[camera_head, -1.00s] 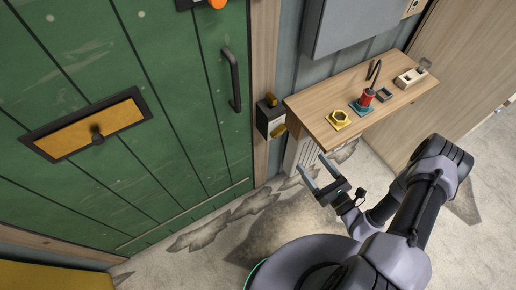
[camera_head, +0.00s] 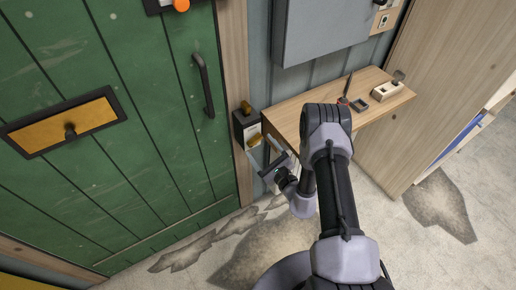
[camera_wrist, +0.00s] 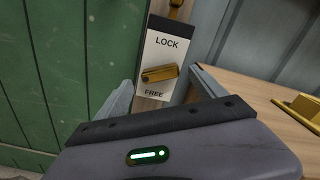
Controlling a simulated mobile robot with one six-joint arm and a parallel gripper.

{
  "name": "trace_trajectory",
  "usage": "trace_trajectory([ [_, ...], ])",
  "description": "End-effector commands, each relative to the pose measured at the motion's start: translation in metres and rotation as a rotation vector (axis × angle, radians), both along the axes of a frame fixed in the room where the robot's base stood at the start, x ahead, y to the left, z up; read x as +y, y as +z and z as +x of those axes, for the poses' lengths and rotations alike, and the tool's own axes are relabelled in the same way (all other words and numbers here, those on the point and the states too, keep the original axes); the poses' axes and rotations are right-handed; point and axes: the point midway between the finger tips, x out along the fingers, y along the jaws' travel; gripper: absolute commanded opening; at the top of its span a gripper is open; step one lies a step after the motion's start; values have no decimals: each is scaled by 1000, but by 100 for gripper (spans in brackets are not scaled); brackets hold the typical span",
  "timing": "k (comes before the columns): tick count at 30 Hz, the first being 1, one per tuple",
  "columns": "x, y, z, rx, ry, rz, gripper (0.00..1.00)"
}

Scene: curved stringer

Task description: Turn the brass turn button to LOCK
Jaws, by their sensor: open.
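The brass turn button (camera_wrist: 160,73) sits on a white plate (camera_wrist: 163,48) marked LOCK at the top and FREE at the bottom. The button lies nearly crosswise between the two words, its right end slightly higher. In the head view the button (camera_head: 254,140) shows on the dark-backed lock box (camera_head: 246,122) beside the green door. My gripper (camera_wrist: 161,80) is open and empty. Its fingers appear to either side of the button in the wrist view; I cannot tell how much gap in depth is left. In the head view my gripper (camera_head: 271,160) is just below and right of the box.
A wooden shelf (camera_head: 287,110) stands close to the right of my gripper, with a small pale block (camera_head: 387,91) on it. A yellow piece (camera_wrist: 301,105) also lies on it. The green door (camera_head: 150,130) is at left with a dark handle (camera_head: 203,85).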

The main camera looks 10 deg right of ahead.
Motion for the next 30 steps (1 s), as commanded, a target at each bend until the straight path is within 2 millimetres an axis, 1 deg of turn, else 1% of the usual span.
trace_trajectory([
  [1,3,-2,7,-2,2,-2,80],
  [3,5,-1,15,-1,1,-2,80],
  [6,7,-1,21,0,1,-1,80],
  [14,7,0,22,1,0,1,80],
  [18,7,0,22,2,0,1,52],
  [20,7,0,22,2,0,1,41],
  [21,7,0,22,2,0,1,33],
  [23,7,0,22,2,0,1,21],
  [24,7,0,22,2,0,1,18],
  [30,7,0,22,7,0,19,18],
])
